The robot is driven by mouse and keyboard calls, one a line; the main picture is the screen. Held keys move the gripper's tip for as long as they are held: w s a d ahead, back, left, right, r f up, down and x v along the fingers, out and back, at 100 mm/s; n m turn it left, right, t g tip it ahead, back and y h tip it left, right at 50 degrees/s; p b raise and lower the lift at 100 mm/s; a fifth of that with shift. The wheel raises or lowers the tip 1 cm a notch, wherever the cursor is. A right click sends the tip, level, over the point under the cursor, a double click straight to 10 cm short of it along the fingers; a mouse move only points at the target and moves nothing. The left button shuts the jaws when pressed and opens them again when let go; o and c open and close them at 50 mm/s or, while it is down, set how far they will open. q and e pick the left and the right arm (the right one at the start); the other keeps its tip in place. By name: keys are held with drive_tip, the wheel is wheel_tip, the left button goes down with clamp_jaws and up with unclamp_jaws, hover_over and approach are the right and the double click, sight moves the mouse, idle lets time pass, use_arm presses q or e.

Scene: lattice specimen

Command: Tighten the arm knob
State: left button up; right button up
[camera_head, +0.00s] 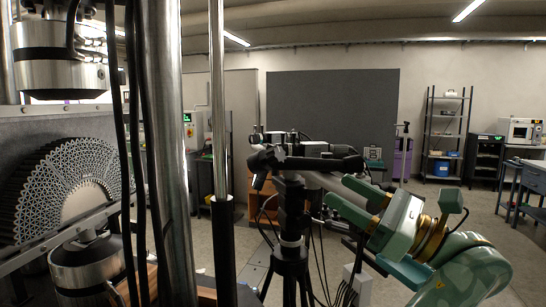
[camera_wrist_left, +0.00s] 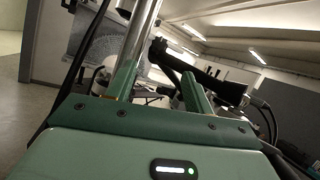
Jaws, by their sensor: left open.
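A black jointed arm (camera_head: 315,160) sits on top of a black tripod (camera_head: 291,215) in the middle of the head view. A dark knob-like part (camera_head: 280,152) shows at its left joint; its exact shape is hard to tell. My green left gripper (camera_head: 337,190) is right of the tripod, pointing left at the arm, its fingers apart and empty. In the left wrist view, the two green fingers (camera_wrist_left: 158,75) stand apart with the black arm (camera_wrist_left: 190,68) beyond them, running to the right. The knob is not clear there. My right gripper is not in view.
A testing machine with steel columns (camera_head: 170,150) and a patterned lattice specimen (camera_head: 70,185) fills the left. Black cables hang near it and around the tripod. A white box (camera_head: 357,285) stands low beside the tripod. Shelves (camera_head: 445,130) and open floor lie at the right.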

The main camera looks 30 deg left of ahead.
sight(281, 155)
use_arm(q)
drive_tip(key=p+x, duration=0.1)
drive_tip(key=x, duration=1.2)
drive_tip(key=shift+a+r+p, duration=0.1)
drive_tip(key=shift+a+p, duration=0.05)
drive_tip(key=shift+p, duration=0.2)
drive_tip(key=shift+a+r, duration=0.15)
drive_tip(key=shift+a, duration=0.4)
